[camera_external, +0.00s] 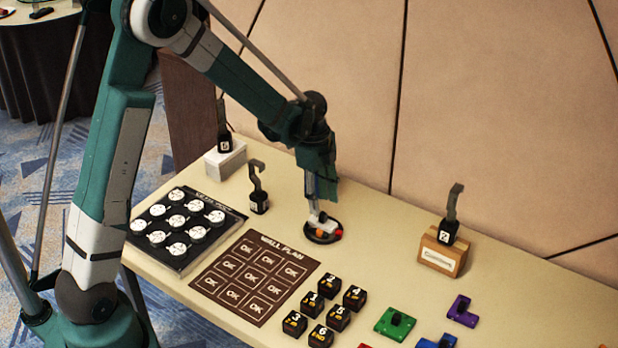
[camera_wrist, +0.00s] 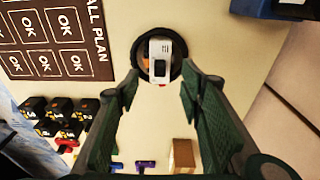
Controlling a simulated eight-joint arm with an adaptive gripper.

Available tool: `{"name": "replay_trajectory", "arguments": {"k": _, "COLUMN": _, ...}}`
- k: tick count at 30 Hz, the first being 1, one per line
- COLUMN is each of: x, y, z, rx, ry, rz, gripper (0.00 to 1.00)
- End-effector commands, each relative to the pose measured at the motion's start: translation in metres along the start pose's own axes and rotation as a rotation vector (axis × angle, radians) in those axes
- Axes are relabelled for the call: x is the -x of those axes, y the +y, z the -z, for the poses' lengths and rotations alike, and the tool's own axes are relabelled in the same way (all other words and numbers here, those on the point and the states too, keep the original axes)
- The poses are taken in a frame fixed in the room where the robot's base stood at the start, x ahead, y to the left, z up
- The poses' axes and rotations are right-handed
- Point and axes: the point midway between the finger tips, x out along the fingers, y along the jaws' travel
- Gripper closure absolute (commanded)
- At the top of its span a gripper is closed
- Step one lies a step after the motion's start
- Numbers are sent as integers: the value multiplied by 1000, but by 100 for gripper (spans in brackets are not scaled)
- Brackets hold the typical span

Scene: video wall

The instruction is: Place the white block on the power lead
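A small white block-like piece (camera_external: 326,222) lies over a round black base or coil (camera_external: 308,236) with orange and red spots. The wrist view also shows the white piece (camera_wrist: 160,48), with dark and orange marks, inside the black ring (camera_wrist: 142,58). I cannot tell which part is the power lead. My gripper (camera_external: 316,204) is just above, pointing down. In the wrist view its fingers (camera_wrist: 159,90) are spread and nothing is clamped between them. Another, larger white block (camera_external: 226,161) stands at the back left with a black hooked holder (camera_external: 224,138) on it.
A second hooked holder (camera_external: 259,200) stands left of my gripper. A wooden block (camera_external: 442,254) with another holder is at right. The wall plan (camera_external: 254,276), a tray of white discs (camera_external: 178,226), several black cubes (camera_external: 330,280) and coloured pieces (camera_external: 395,322) lie in front. Wall panels rise behind.

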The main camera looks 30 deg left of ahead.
Motion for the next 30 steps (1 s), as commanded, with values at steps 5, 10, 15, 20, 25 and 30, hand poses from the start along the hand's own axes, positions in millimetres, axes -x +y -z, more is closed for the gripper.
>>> {"name": "replay_trajectory", "arguments": {"k": 5, "x": 29, "y": 0, "z": 0, "rx": 0, "ry": 0, "rz": 0, "gripper": 62}}
{"name": "replay_trajectory", "arguments": {"k": 10, "x": 48, "y": 0, "z": 0, "rx": 0, "ry": 0, "rz": 0, "gripper": 62}}
{"name": "replay_trajectory", "arguments": {"k": 15, "x": 58, "y": 0, "z": 0, "rx": 0, "ry": 0, "rz": 0, "gripper": 62}}
{"name": "replay_trajectory", "arguments": {"k": 20, "x": 60, "y": 0, "z": 0, "rx": 0, "ry": 0, "rz": 0, "gripper": 62}}
{"name": "replay_trajectory", "arguments": {"k": 25, "x": 60, "y": 0, "z": 0, "rx": 0, "ry": 0, "rz": 0, "gripper": 62}}
{"name": "replay_trajectory", "arguments": {"k": 30, "x": 60, "y": 0, "z": 0, "rx": 0, "ry": 0, "rz": 0, "gripper": 62}}
